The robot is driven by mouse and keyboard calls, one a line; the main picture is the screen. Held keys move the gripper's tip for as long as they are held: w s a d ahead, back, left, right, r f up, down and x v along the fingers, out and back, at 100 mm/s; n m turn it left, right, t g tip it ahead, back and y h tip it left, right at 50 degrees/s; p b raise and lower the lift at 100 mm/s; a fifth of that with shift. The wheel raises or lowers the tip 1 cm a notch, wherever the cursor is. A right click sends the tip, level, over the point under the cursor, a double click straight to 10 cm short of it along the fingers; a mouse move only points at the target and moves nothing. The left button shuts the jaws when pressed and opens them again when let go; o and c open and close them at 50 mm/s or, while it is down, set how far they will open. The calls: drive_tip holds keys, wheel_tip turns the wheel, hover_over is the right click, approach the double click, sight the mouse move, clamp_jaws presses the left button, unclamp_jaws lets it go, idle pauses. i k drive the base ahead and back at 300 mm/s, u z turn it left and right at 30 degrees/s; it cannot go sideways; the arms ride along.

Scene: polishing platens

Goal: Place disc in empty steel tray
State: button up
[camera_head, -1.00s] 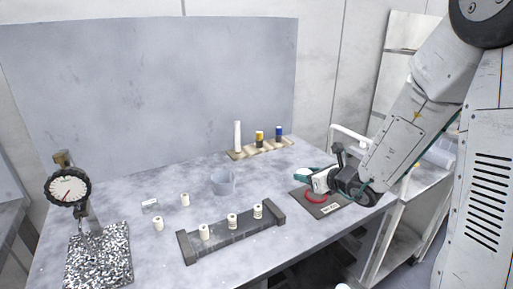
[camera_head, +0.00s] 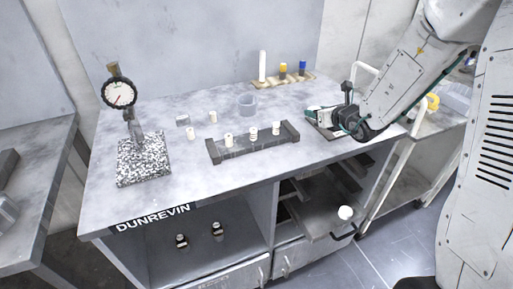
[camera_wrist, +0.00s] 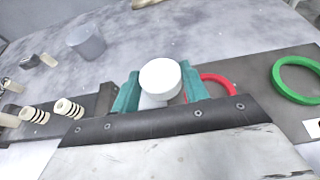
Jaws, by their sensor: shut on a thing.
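My gripper (camera_wrist: 160,92) has teal fingers shut on a white round-faced disc (camera_wrist: 160,77), held between the tips. In the wrist view a red ring (camera_wrist: 219,82) lies just beyond the fingers, partly hidden, and a green ring (camera_wrist: 297,80) is on the right. I cannot clearly identify an empty steel tray.
A dark rack (camera_head: 240,148) with several pale spools stands left of my gripper. A clear cup (camera_head: 247,103) stands behind it. A dial gauge (camera_head: 119,93) on a speckled block (camera_head: 143,158) is far left. Below, an open drawer (camera_head: 315,217) juts out near a white ball (camera_head: 345,212).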

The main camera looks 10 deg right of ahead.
sight(316, 226)
drive_tip(key=k, duration=0.15)
drive_tip(key=z, duration=1.95)
drive_tip(key=k, duration=0.8)
drive_tip(key=u, duration=1.4)
drive_tip(key=i, duration=0.8)
